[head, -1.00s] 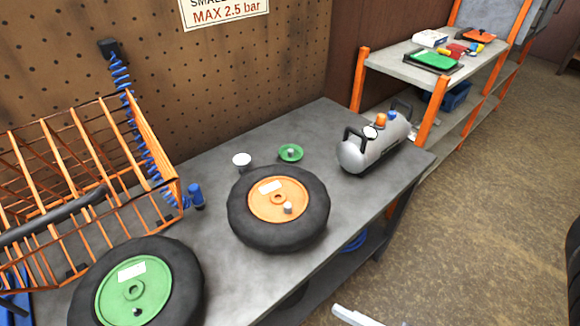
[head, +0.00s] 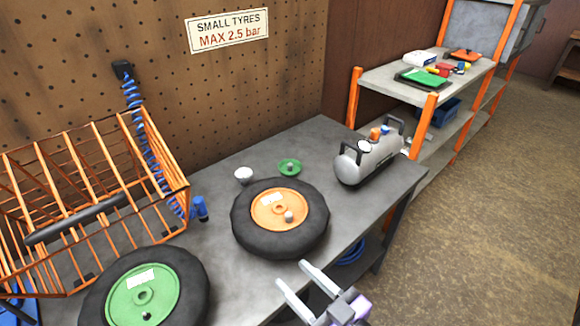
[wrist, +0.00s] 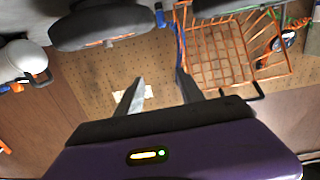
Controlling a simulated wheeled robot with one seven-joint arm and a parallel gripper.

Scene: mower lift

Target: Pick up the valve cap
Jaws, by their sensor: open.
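A small grey cap (head: 289,216) stands on the orange hub of the near-middle wheel (head: 240,226), which lies flat on the grey bench; it appears to be the valve cap. Another small grey piece (head: 289,166) sits in a green dish (head: 282,173) behind that wheel. My gripper (head: 292,274) is open and empty, in front of and below the orange-hubbed wheel in the head view, apart from the cap. In the wrist view my gripper (wrist: 162,92) shows two spread fingers with nothing between them; I cannot make out the cap there.
A green-hubbed wheel (head: 185,277) and an orange wire cage (head: 165,155) are at left. A white round item (head: 243,175) lies near the dish. A silver compressor tank (head: 365,160) stands at the bench's right end. Open floor lies to the right.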

